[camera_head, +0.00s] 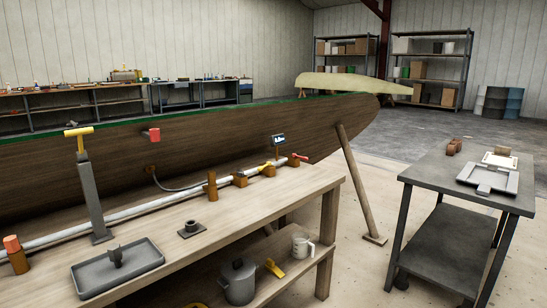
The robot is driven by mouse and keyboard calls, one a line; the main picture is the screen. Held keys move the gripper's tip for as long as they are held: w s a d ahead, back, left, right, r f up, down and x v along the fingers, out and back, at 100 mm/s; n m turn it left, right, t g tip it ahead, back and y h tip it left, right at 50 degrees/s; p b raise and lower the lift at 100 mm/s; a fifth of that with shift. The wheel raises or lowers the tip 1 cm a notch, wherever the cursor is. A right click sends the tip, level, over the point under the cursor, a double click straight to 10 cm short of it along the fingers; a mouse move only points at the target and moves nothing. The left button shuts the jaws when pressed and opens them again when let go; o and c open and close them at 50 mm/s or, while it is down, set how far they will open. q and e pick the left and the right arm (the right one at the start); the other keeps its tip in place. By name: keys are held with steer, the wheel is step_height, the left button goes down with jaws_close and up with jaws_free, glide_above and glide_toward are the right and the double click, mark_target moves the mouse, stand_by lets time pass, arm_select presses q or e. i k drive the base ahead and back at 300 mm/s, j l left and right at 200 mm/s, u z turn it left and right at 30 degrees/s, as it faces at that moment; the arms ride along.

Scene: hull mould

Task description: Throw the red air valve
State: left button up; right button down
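A small red handle (300,157), which looks like the red air valve, sits at the right end of a pale pipe (120,214) along the back of the wooden bench (225,228). A yellow handle (265,166) sits on the same pipe line just to its left. The red handle is too small to tell its exact setting. Another red piece (152,134) is on the side of the dark wooden hull. Neither of my grippers is in view.
The hull (80,166) stands behind the bench, with a slanted wooden prop (357,185) at right. A grey post with yellow T-handle (90,185) and a grey tray (117,270) are at left. A dark table (420,180) stands right. Floor between bench and table looks clear.

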mark_target(293, 155)
steer(key=i+j+z, duration=0.1)
steer(key=i, duration=0.35)
steer(key=i+j, duration=0.1)
steer(key=i, duration=0.3)
steer(key=l+z, duration=0.15)
steer(key=l, duration=1.45)
